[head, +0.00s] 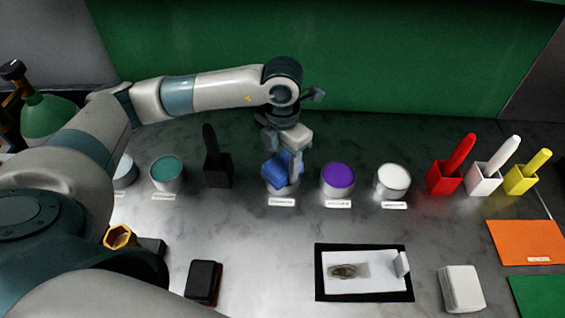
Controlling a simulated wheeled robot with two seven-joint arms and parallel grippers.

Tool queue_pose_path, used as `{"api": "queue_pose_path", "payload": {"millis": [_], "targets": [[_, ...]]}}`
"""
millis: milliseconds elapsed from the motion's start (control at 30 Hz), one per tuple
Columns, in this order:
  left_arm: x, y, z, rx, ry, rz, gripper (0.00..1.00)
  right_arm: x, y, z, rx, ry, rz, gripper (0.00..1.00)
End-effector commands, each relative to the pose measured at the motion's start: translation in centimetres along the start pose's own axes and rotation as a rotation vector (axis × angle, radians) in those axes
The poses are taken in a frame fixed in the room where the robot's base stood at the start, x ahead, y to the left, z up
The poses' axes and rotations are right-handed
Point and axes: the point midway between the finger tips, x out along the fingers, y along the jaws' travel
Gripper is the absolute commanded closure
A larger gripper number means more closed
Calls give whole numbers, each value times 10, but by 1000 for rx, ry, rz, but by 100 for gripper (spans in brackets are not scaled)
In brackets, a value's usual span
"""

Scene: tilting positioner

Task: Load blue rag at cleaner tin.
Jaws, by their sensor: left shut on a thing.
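My left gripper (286,158) points down from the arm and is shut on the blue rag (273,174). The rag is at the mouth of a grey tin (283,191) in the middle of the row, and it hides most of that opening. I cannot tell whether the rag touches the contents. The label in front of this tin is too small to read, so I cannot confirm it is the cleaner tin. My right gripper is not in view.
A purple-filled tin (338,178) and a white-filled tin (393,181) stand to the right, a teal-filled tin (167,173) and black holder (217,172) to the left. A white tray (384,284) on a black mat lies in front. Bare table separates them.

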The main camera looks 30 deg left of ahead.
Motion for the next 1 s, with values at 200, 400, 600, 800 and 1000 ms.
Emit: {"api": "queue_pose_path", "payload": {"millis": [200, 400, 600, 800, 1000], "targets": [[1, 0, 0, 0, 0, 0, 67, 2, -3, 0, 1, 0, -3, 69], [1, 0, 0, 1, 1, 0, 67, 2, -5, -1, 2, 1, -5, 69], [1, 0, 0, 1, 1, 0, 67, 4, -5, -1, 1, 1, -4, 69], [2, 0, 0, 1, 2, -1, 67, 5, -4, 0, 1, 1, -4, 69], [2, 0, -1, 1, 2, -1, 67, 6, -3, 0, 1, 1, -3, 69]]}}
